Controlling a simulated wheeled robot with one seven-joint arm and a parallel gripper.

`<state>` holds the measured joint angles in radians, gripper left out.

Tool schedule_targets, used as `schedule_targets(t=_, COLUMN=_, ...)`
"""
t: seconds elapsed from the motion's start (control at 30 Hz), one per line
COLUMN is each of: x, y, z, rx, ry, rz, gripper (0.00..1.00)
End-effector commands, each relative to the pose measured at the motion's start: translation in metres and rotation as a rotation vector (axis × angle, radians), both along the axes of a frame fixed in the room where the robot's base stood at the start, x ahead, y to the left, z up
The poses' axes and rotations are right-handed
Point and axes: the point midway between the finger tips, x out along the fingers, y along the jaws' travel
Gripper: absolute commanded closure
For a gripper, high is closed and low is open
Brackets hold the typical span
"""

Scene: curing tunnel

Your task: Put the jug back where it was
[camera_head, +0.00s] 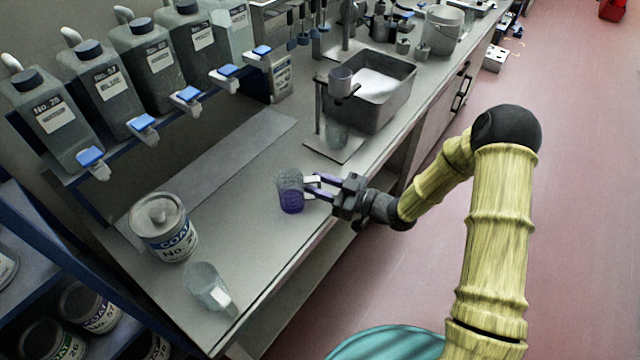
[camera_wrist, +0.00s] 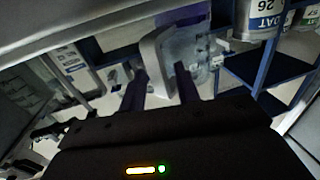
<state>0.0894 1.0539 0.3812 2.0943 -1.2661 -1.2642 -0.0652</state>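A clear jug (camera_head: 290,192) with purple liquid in its lower part is above or on the grey bench, left of my gripper. I cannot tell whether its base touches the bench. My gripper (camera_head: 317,187) comes from the right with its fingers on both sides of the jug's white handle. In the wrist view the handle (camera_wrist: 155,55) fills the space between the two fingers (camera_wrist: 161,80), which look closed on it. The jug's body (camera_wrist: 195,45) is just beyond. A second clear jug (camera_head: 204,283) with a white handle stands empty-looking near the bench's near end.
Several numbered containers with blue-topped taps (camera_head: 143,123) line a shelf behind. A stand with a cup (camera_head: 341,82) and a grey basin (camera_head: 385,95) are farther along. Bench (camera_head: 245,235) is clear between the jugs.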

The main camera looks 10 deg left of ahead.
Motion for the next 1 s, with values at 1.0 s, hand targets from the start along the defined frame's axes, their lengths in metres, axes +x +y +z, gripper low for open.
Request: schedule_targets(t=1.0, x=-0.022, y=-0.116, z=0.001, rx=0.0, ry=0.001, rz=-0.001, gripper=0.68)
